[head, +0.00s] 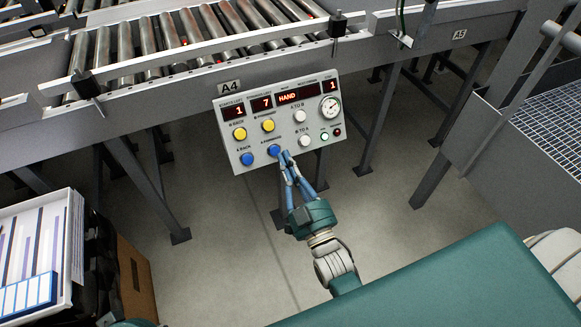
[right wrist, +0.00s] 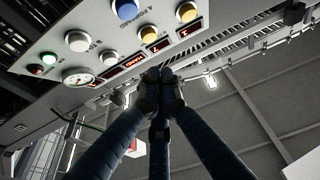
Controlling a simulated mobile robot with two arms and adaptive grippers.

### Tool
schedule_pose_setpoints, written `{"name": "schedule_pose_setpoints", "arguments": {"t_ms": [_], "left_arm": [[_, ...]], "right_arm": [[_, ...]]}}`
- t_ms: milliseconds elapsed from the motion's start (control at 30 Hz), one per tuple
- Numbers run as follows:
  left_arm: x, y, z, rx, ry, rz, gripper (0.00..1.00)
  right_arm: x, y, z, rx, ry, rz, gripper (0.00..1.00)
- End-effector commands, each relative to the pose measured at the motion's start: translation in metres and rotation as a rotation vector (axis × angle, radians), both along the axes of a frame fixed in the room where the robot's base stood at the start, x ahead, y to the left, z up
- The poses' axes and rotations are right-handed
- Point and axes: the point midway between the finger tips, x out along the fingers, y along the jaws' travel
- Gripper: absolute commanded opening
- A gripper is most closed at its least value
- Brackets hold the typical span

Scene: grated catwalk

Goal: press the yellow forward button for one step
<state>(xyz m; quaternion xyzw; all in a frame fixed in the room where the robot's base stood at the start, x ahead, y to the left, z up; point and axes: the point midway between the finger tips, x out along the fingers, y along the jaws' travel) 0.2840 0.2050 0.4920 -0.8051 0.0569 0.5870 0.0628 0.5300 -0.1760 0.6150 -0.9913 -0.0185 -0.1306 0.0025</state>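The grey control panel (head: 290,170) hangs below the conveyor edge. Its yellow forward button (head: 268,125) is in the upper button row, right of the yellow back button (head: 239,134). The yellow forward button also shows in the right wrist view (right wrist: 148,34). Below it is a blue forward button (head: 274,150). My right gripper (head: 284,155) is shut and empty, its fingertips beside the blue button's lower right and below the yellow one. In the right wrist view its tips (right wrist: 162,76) meet. Whether they touch the panel I cannot tell. My left gripper is out of view.
White buttons (head: 300,116), a dial gauge (head: 330,107) and lit red displays, one reading HAND, share the panel. A roller conveyor (head: 180,38) runs above it. A white tray (head: 40,250) and brown box (head: 135,280) stand at lower left. Grey legs (head: 375,125) stand behind.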

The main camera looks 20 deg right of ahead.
Motion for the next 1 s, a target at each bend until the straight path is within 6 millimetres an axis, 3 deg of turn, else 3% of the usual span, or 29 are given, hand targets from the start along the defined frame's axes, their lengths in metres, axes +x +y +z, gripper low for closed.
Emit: {"name": "schedule_pose_setpoints", "arguments": {"t_ms": [233, 1000], "left_arm": [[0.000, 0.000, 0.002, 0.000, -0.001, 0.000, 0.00], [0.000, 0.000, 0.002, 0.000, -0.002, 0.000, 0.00]], "right_arm": [[-0.021, 0.000, -0.006, -0.001, 0.000, 0.001, 0.00], [-0.021, 0.000, -0.006, 0.000, 0.000, 0.000, 0.00]]}}
